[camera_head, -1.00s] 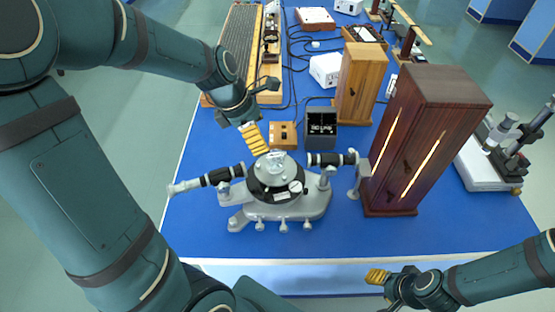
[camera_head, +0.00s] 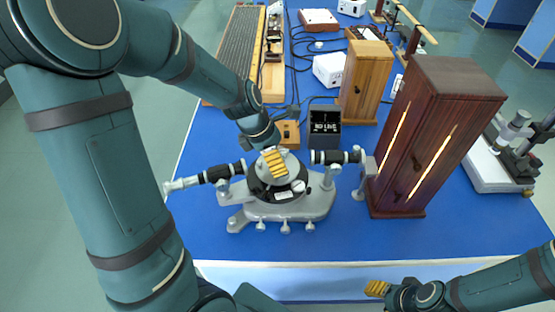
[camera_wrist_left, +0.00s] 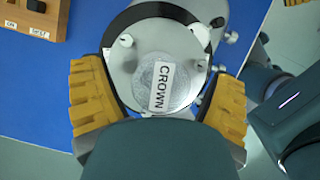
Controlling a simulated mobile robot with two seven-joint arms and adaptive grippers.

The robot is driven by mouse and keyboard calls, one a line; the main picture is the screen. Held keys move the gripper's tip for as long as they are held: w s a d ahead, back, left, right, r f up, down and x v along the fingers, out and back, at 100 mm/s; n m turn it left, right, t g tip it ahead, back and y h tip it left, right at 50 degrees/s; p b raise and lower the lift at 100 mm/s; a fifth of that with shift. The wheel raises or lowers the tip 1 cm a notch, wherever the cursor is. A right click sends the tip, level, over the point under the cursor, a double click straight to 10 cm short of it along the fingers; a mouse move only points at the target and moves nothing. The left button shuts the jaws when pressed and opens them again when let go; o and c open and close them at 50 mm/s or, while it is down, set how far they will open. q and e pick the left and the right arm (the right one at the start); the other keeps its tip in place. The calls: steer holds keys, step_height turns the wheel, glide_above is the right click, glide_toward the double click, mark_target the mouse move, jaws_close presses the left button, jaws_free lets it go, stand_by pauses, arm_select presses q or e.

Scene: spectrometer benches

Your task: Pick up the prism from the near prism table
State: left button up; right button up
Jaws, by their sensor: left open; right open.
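The prism (camera_wrist_left: 163,86) carries a white CROWN label and sits on the round grey prism table (camera_wrist_left: 124,72) in the left wrist view. The table tops the near spectrometer (camera_head: 285,210) on the blue bench. My left gripper (camera_head: 275,163) is over the table; its yellow fingers hide the prism in the head view. In the left wrist view the left gripper (camera_wrist_left: 160,95) is open, one finger on each side of the prism, with gaps between. I cannot tell its exact height. My right gripper (camera_head: 377,288) is open and empty near the bench's front edge.
The spectrometer's tubes (camera_head: 205,177) stick out left and right. A dark red wooden cabinet (camera_head: 430,140) with glowing slits stands at its right. A lighter wooden cabinet (camera_head: 366,82) and a black box (camera_head: 325,127) stand behind. The front right of the bench (camera_head: 480,230) is clear.

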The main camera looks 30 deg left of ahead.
arm_select(q)
steer(key=shift+r, duration=0.1)
steer(key=c, duration=1.4)
